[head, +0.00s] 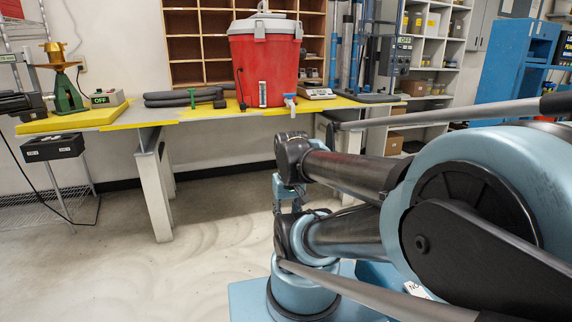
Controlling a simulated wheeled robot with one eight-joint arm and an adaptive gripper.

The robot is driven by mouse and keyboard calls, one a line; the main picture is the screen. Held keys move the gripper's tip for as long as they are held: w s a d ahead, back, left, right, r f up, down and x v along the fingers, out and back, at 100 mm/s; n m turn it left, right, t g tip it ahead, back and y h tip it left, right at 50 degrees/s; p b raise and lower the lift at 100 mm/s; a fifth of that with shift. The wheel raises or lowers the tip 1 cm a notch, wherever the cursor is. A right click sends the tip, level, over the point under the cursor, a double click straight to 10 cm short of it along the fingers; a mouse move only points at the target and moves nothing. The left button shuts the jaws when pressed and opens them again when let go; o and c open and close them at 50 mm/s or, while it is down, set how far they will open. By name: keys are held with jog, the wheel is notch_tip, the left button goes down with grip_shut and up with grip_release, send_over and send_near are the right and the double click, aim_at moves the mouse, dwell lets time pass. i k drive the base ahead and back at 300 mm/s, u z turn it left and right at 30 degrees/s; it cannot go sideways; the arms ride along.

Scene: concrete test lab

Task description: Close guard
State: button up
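I cannot pick out a guard for certain in the head view. A green machine with a gold-coloured top (62,82) stands on the left end of the yellow-topped bench (205,111), beside a small box with an OFF sign (103,98). A tall apparatus with blue columns (350,50) stands at the right end of the bench, with a grey control box (395,55) that also reads OFF. My arm reaches in from the right. My gripper (284,195) points down in front of the bench, partly hidden by my arm; its fingers are too small to read.
A red cooler (264,65) with a white tap stands on the bench, next to grey foam tubes (180,98) and a small scale (317,93). A wire rack (45,190) stands lower left. Blue shelving (515,70) is at the right. The floor in front is clear.

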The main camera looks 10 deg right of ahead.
aim_at(521, 72)
jog(key=i, duration=2.25)
jog(key=z, duration=2.65)
jog(key=i, duration=1.6)
jog(key=z, duration=0.2)
